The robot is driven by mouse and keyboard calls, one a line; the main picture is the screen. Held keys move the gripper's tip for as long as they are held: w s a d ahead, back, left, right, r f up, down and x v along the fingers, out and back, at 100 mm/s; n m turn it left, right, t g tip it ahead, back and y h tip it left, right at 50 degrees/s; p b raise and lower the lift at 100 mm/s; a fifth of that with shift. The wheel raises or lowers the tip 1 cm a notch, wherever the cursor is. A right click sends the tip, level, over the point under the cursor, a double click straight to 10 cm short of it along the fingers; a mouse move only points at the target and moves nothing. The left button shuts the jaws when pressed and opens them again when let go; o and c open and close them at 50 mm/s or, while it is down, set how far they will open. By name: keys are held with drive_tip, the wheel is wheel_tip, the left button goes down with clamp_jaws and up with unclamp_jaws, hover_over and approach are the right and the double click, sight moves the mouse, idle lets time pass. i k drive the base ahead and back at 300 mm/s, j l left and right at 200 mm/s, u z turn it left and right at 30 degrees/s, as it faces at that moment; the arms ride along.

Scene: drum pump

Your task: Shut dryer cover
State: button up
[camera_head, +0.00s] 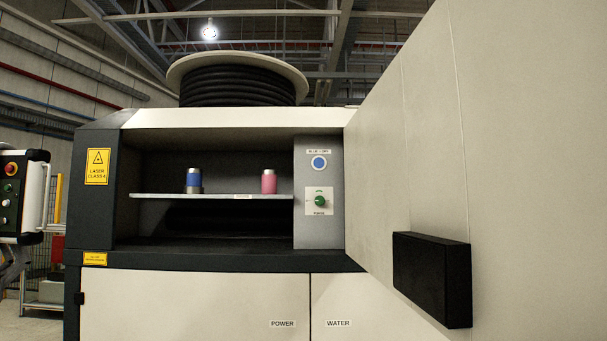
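The dryer cover appears to be the large cream panel (420,150) that fills the right side of the view. It stands open, swung out from the right edge of the cabinet (230,118). A black block-shaped handle (432,279) sits low on its face. The cabinet's recess is uncovered, with a shelf (225,196) inside. My gripper is not in view, so its state and its place relative to the cover are hidden.
A blue container (193,179) and a pink container (269,182) stand on the shelf. A blue button (319,163) and a green knob (320,201) are at the recess's right. A control box (22,195) stands at far left. A hose reel (238,80) is on top.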

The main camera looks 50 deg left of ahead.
sight(475, 164)
drive_tip(key=i+l+u, duration=0.1)
drive_tip(key=u, duration=0.35)
drive_tip(key=i+l+u, duration=0.15)
drive_tip(key=u, duration=0.3)
drive_tip(key=i+l+u, duration=0.1)
drive_tip(key=u, duration=0.35)
drive_tip(key=l+u, duration=0.3)
drive_tip(key=u, duration=0.15)
drive_tip(key=l+u, duration=0.2)
drive_tip(key=u, duration=0.2)
drive_tip(key=l+u, duration=0.25)
drive_tip(key=l, duration=0.15)
drive_tip(key=k+z, duration=0.65)
